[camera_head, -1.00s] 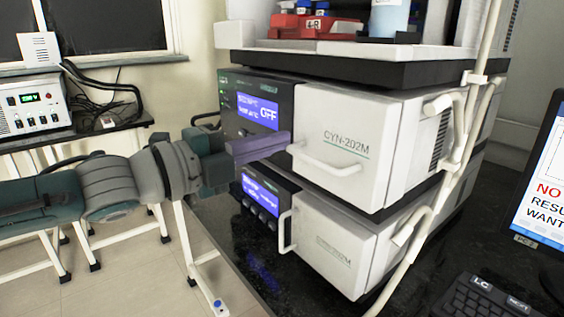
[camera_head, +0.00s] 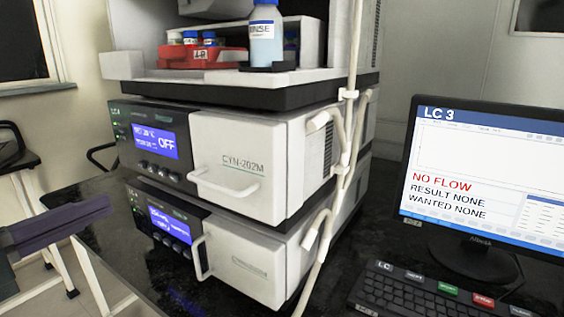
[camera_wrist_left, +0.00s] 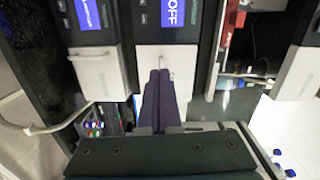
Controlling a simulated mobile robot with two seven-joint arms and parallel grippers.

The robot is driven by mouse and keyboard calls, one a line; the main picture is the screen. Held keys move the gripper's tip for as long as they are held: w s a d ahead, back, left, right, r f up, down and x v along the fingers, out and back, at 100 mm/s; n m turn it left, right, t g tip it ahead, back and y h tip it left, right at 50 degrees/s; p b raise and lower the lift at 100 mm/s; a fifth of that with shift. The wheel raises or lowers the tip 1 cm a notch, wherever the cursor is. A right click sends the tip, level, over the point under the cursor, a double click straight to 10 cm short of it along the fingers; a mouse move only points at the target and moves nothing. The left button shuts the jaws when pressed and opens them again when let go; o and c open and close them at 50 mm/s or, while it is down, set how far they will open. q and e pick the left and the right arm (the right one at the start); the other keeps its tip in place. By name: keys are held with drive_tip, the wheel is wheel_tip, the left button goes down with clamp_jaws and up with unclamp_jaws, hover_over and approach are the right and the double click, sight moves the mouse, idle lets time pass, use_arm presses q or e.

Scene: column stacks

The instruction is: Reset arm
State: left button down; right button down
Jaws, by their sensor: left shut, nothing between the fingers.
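My left gripper (camera_head: 98,205) is at the left edge of the head view, its purple fingers pointing right toward the column units. It is shut and holds nothing. It is apart from the units, low and to the left of them. The left wrist view shows the closed purple fingers (camera_wrist_left: 160,78) against the white door (camera_wrist_left: 183,62) of a unit in the background. Most of the left arm is outside the head view. My right gripper is not in view.
Upper (camera_head: 240,160) and lower (camera_head: 240,255) white-doored units stand stacked on a black bench (camera_head: 95,240). A red tray (camera_head: 200,56) and a rinse bottle (camera_head: 266,35) sit on top. A monitor (camera_head: 490,180) reading NO FLOW and a keyboard (camera_head: 425,292) are at right.

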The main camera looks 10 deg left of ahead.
use_arm(q)
drive_tip(key=s+d+r+n+g+y+p, duration=0.25)
drive_tip(key=s+d+n+g+p, duration=0.35)
drive_tip(key=s+n, duration=0.4)
drive_tip(key=s+d+r+n+g+y+p, duration=0.1)
drive_tip(key=s+d+n+g+y+p, duration=0.2)
drive_tip(key=s+n+g+p, duration=0.55)
wheel_tip(320, 180, up, 36)
drive_tip(key=s+t+p, duration=0.1)
drive_tip(key=p, duration=3.4)
drive_tip(key=shift+s+f+n, duration=0.2)
drive_tip(key=shift+f+n, duration=0.05)
drive_tip(key=shift+n, duration=0.1)
drive_tip(key=shift+t, duration=0.25)
